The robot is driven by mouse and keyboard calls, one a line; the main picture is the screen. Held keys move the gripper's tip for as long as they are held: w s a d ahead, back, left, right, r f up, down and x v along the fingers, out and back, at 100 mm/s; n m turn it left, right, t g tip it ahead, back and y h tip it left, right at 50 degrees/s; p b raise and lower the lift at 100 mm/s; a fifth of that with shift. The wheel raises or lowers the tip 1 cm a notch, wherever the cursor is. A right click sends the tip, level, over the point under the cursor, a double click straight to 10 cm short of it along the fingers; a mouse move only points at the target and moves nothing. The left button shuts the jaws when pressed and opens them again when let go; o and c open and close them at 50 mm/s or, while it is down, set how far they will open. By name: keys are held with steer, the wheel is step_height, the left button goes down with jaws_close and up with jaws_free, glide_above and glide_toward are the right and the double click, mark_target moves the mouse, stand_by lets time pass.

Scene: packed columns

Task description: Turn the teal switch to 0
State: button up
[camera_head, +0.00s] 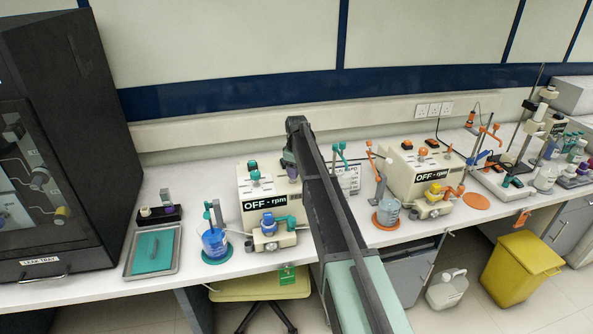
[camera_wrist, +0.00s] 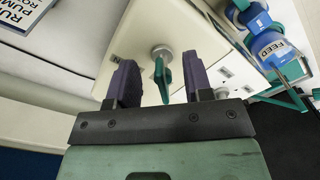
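The teal switch (camera_wrist: 163,76) shows in the wrist view as a small teal lever on a round metal boss, on the cream face of a pump housing (camera_wrist: 150,30). My gripper (camera_wrist: 161,68) is open, its two dark purple fingers apart on either side of the switch in the picture; I see no contact. Its depth to the switch is hard to judge. In the head view, my gripper (camera_head: 290,160) is at the right side of the left cream pump (camera_head: 246,188), whose display reads OFF - rpm. The switch is not visible there; my arm hides that side.
A printed sign (camera_head: 348,178) stands right of my arm. A blue beaker (camera_head: 214,240) and a grey tray (camera_head: 172,264) stand left; a second pump (camera_head: 408,175) is right.

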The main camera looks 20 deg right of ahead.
step_height(320, 180, up, 11)
steer(key=p, duration=1)
steer(key=shift+p, duration=0.4)
steer(key=shift+f, duration=0.1)
steer(key=s+a+f+m+b, duration=0.2)
steer(key=s+a+f+b, duration=0.1)
steer(key=s, duration=1)
steer(key=s+a+f+m+b, duration=0.3)
steer(key=s+a, duration=0.3)
steer(key=s, duration=0.7)
steer(key=s+a+f+m+b, duration=0.3)
steer(key=s+a+f+b, duration=0.1)
steer(key=s, duration=0.9)
steer(key=shift+s+a+f+b, duration=0.3)
steer(key=shift+a, duration=0.3)
